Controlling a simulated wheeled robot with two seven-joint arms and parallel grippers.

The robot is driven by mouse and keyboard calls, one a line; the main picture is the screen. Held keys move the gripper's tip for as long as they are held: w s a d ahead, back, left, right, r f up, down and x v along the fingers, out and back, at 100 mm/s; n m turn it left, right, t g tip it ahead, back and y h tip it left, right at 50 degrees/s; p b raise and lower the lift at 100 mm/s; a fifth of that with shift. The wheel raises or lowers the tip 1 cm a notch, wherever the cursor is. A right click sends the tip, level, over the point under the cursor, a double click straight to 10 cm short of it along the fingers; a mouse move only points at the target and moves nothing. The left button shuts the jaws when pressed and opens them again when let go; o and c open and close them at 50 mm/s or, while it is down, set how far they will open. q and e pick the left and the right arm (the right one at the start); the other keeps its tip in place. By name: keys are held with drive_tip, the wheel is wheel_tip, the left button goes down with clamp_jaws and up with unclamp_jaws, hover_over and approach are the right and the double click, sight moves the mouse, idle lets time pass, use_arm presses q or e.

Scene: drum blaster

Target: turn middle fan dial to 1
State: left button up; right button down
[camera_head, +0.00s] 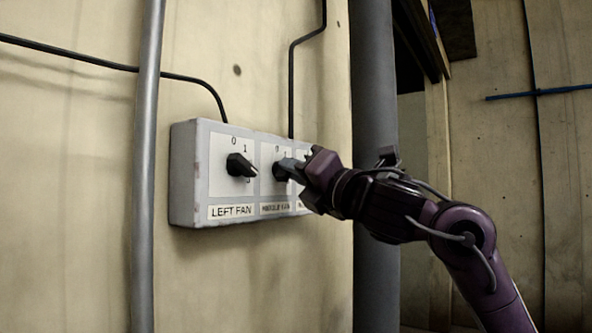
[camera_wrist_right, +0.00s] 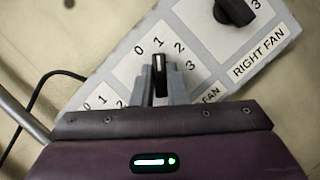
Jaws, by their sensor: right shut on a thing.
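The middle fan dial (camera_wrist_right: 160,76) is a black knob with a white line on a white plate marked 0, 1, 2 and 3. In the right wrist view its white line points up, at about the 1. My right gripper (camera_wrist_right: 161,83) is shut on this knob, with one grey finger on each side. In the head view my right gripper (camera_head: 288,170) reaches the box from the right and hides most of the middle fan dial (camera_head: 277,172). My left gripper is not in view.
The grey control box (camera_head: 183,175) is on the wall. The left fan dial (camera_head: 241,165) points right and slightly down. The right fan dial (camera_wrist_right: 234,11) is close beside the middle one. A grey pipe (camera_head: 146,170) stands left of the box, and a thicker one (camera_head: 374,90) right.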

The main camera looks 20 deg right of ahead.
drive_tip(key=shift+r, duration=0.15)
drive_tip(key=c, duration=1.4)
unclamp_jaws()
drive_tip(key=shift+c, duration=0.2)
drive_tip(key=b+v, duration=0.4)
drive_tip(key=v, duration=0.4)
drive_tip(key=shift+b, duration=0.3)
drive_tip(key=shift+w, duration=0.1)
